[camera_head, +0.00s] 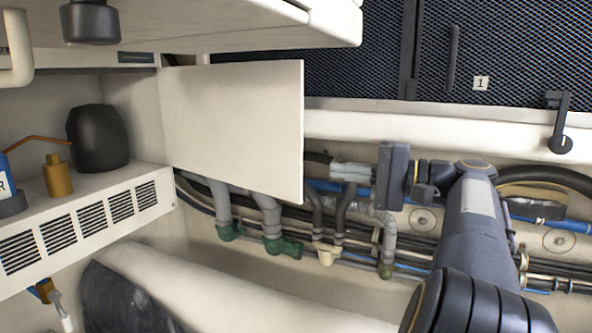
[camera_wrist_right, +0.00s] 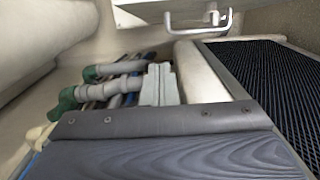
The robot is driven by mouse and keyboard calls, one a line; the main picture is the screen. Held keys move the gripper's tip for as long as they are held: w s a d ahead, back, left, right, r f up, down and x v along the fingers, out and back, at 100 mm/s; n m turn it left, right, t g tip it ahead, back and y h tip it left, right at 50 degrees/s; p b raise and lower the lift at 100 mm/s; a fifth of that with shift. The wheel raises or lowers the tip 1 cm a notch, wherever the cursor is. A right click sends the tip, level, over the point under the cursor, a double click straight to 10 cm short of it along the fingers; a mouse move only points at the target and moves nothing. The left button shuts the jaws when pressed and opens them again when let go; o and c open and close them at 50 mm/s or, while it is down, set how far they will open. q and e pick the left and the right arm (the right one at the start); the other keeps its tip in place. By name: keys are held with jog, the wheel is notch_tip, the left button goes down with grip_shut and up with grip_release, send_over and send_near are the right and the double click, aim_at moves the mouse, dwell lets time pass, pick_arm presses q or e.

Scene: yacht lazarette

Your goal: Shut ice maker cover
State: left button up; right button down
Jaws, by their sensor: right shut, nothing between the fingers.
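A flat off-white panel (camera_head: 240,125), which looks like the ice maker cover, stands swung out from the cabinet at the left. Its left edge meets the cabinet and its right edge is free. My right gripper (camera_head: 335,172) is shut and empty, just right of the panel's free edge and low against the pipes. A gap shows between them in the head view; their depth is hard to judge. The shut fingers also show in the right wrist view (camera_wrist_right: 160,85), where I cannot make out the panel. My left gripper is not in view.
Grey pipes (camera_head: 267,215) with green fittings run below and behind the panel. A vented white shelf (camera_head: 80,225) holds a black jug (camera_head: 97,138) and an amber oil can (camera_head: 57,176). A white overhang (camera_head: 240,28) is above. Dark mesh doors (camera_head: 500,50) are at upper right.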

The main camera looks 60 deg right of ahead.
jog(key=w+a+p, duration=0.2)
jog(key=w+a, duration=0.3)
jog(key=w, duration=0.2)
jog(key=shift+a, duration=0.35)
jog(key=shift+s, duration=0.1)
